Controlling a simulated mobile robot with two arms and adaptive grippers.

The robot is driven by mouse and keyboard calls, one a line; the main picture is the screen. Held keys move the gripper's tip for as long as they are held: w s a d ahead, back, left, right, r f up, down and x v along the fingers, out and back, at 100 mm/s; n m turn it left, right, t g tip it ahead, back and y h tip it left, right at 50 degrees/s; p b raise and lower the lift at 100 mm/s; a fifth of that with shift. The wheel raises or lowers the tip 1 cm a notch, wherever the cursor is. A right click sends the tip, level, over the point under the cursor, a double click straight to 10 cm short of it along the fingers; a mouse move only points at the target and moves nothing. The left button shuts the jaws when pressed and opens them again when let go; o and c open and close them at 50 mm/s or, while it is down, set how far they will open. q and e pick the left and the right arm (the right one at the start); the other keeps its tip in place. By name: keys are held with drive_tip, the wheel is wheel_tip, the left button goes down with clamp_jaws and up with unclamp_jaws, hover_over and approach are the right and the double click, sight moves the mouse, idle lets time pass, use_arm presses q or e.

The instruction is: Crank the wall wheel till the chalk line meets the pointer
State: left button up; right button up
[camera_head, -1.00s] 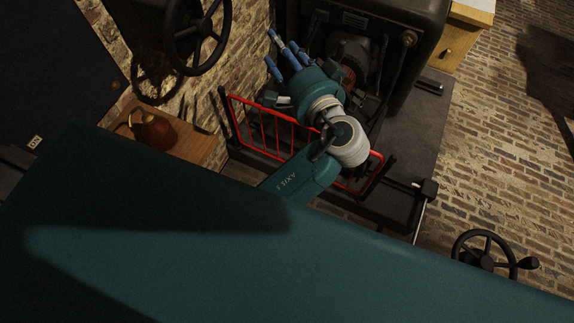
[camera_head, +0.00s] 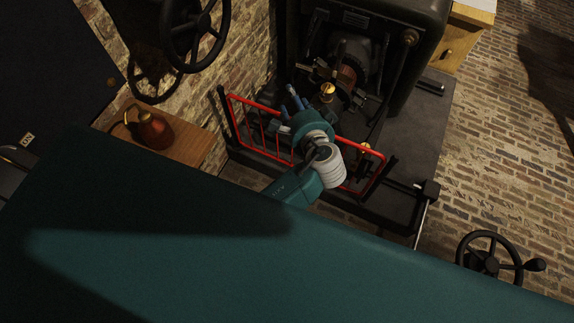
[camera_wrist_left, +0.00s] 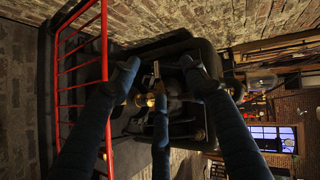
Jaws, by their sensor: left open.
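A black spoked wheel (camera_head: 203,20) is mounted on the brick wall at the top left of the head view, cut by the top edge. Its shadow falls on the wall below. I cannot make out a chalk line or pointer. My left gripper (camera_head: 293,100), teal with blue fingers, is over the red rail, right of and below the wall wheel and apart from it. In the left wrist view its blue fingers (camera_wrist_left: 155,80) are spread with nothing held between them. My right gripper is not in view.
A red rail (camera_head: 260,140) fronts a black machine (camera_head: 415,40) on a dark base. A copper jug (camera_head: 155,130) stands on a wooden shelf (camera_head: 190,148). Another black handwheel (camera_head: 490,262) with a side knob is at lower right. Brick floor is clear at right.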

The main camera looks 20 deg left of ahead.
use_arm(q)
drive_tip(key=s+f+g+h+b, duration=0.1)
drive_tip(key=s+f, duration=0.2)
drive_tip(key=f, duration=0.9)
drive_tip(key=s+f+m+g+h+b, duration=0.1)
drive_tip(key=s+f, duration=0.3)
drive_tip(key=f, duration=0.7)
drive_tip(key=shift+s+d+f+g+h, duration=0.35)
drive_tip(key=shift+d+g+h, duration=0.1)
drive_tip(key=shift+g+h, duration=0.25)
